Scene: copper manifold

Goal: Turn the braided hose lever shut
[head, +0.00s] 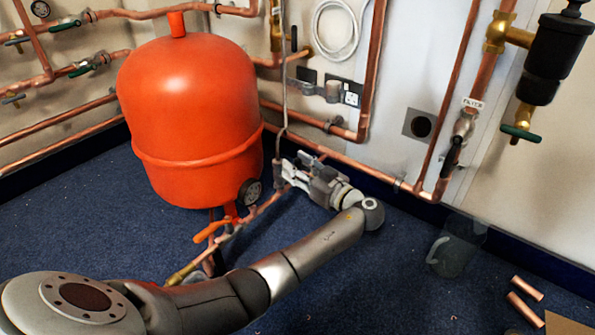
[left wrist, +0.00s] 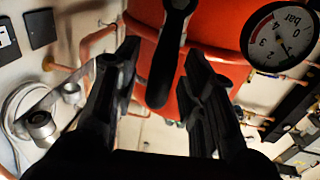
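The braided hose (head: 284,90) hangs as a thin grey line to the right of the orange vessel. A dark lever (head: 277,173) is at its lower end, small and partly hidden by my gripper. My left gripper (head: 289,176) reaches it from the right, low beside the vessel. In the left wrist view, a dark-handled lever (left wrist: 161,78) with a grey end lies between the two fingers of my left gripper (left wrist: 162,62). The fingers are apart, with gaps visible on both sides of the handle. The valve body is hidden. My right gripper is not in view.
The orange vessel (head: 190,100) stands left of the gripper, with a pressure gauge (head: 250,192) close by. An orange lever (head: 211,231) sits on the pipe below. Copper pipes line the wall. A clear jug (head: 457,247) and copper offcuts (head: 526,309) are on the carpet.

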